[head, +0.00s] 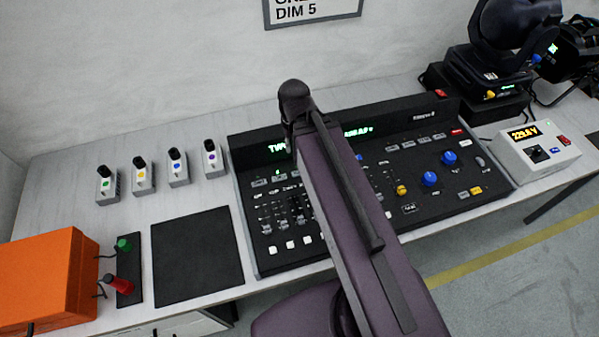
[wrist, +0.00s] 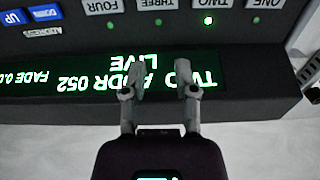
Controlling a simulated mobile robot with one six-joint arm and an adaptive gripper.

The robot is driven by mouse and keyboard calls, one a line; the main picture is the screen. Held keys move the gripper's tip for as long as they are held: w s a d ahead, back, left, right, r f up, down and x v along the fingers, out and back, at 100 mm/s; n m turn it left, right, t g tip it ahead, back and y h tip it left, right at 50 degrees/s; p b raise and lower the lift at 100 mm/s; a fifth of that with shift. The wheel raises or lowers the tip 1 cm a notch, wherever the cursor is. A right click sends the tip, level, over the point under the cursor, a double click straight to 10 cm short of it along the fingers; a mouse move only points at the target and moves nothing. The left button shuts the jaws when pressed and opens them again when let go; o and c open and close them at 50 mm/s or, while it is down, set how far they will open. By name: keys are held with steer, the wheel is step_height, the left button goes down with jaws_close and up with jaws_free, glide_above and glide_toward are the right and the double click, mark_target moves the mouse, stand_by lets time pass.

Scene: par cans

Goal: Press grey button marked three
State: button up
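In the wrist view the picture is upside down. The grey button marked THREE (wrist: 155,5) is at the top edge, partly cut off, between the FOUR button (wrist: 103,6) and the TWO button (wrist: 209,4). My gripper (wrist: 160,72) is open and empty, its two fingers apart in front of the console's display (wrist: 60,77). The display and a dark strip lie between the fingertips and THREE in the picture. No contact with the button shows. In the head view my arm covers the middle of the black console (head: 415,205) and hides my fingers.
The ONE button (wrist: 265,4) is right of TWO, and the blue UP button (wrist: 13,17) is far left. A green lamp is lit by TWO. Several small boxes with coloured buttons, a black mat (head: 196,258) and an orange case (head: 40,280) stand left of the console. A voltage box (head: 540,160) is right.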

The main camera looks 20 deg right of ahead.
jaws_close()
stand_by(1.0)
